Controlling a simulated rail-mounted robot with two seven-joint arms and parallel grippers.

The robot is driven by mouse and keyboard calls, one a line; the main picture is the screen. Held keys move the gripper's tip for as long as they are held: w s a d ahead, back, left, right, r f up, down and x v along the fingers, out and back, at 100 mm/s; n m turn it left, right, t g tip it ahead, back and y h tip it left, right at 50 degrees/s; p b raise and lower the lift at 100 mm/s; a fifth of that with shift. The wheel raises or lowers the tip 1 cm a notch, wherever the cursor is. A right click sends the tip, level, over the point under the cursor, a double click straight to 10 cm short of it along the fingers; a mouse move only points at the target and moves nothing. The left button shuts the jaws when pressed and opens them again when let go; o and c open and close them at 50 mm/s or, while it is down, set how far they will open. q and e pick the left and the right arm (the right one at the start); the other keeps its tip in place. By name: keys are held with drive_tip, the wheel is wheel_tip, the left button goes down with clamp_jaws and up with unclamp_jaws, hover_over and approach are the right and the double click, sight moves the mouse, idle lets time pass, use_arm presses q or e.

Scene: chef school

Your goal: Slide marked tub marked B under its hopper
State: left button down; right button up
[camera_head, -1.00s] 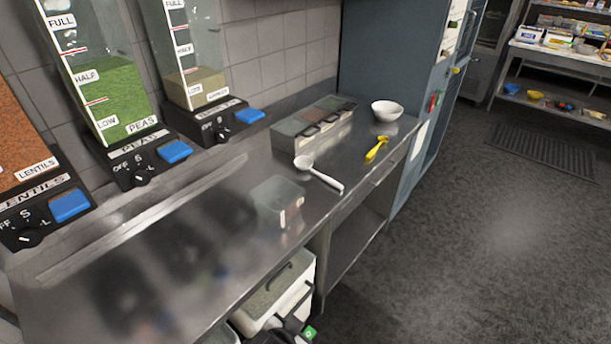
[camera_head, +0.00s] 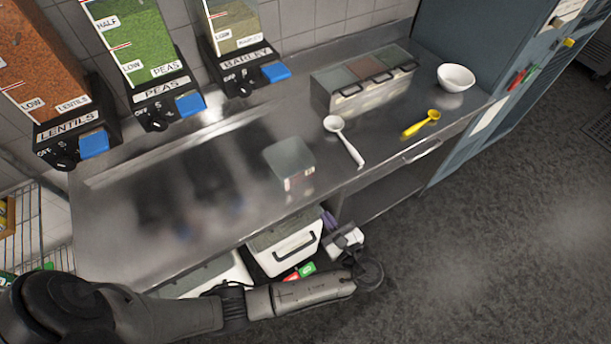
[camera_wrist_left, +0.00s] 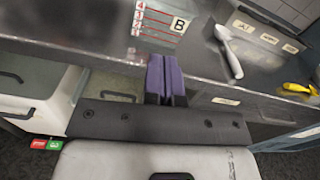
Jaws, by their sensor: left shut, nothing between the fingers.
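The clear tub (camera_head: 290,165) stands upright on the steel counter, near its front edge and away from the hoppers. In the left wrist view the tub (camera_wrist_left: 160,22) shows a white label with a black B and red lines. My left gripper (camera_head: 329,221) is low in front of the counter edge, just right of and below the tub. Its purple fingers (camera_wrist_left: 165,78) are shut and empty, apart from the tub. The lentils hopper (camera_head: 42,55), peas hopper (camera_head: 145,50) and barley hopper (camera_head: 232,28) stand along the wall. My right gripper is not in view.
A white spoon (camera_head: 345,142), a yellow spoon (camera_head: 421,123), a lidded steel container (camera_head: 352,96) and a white bowl (camera_head: 456,77) are on the right of the counter (camera_head: 130,205). White bins (camera_head: 283,246) sit below. The counter between tub and hoppers is clear.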

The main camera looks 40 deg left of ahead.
use_arm(q)
drive_tip(key=m, duration=0.2)
approach(298, 173)
drive_tip(key=x, duration=0.7)
drive_tip(key=shift+a+r, duration=0.1)
drive_tip(key=shift+a, duration=0.1)
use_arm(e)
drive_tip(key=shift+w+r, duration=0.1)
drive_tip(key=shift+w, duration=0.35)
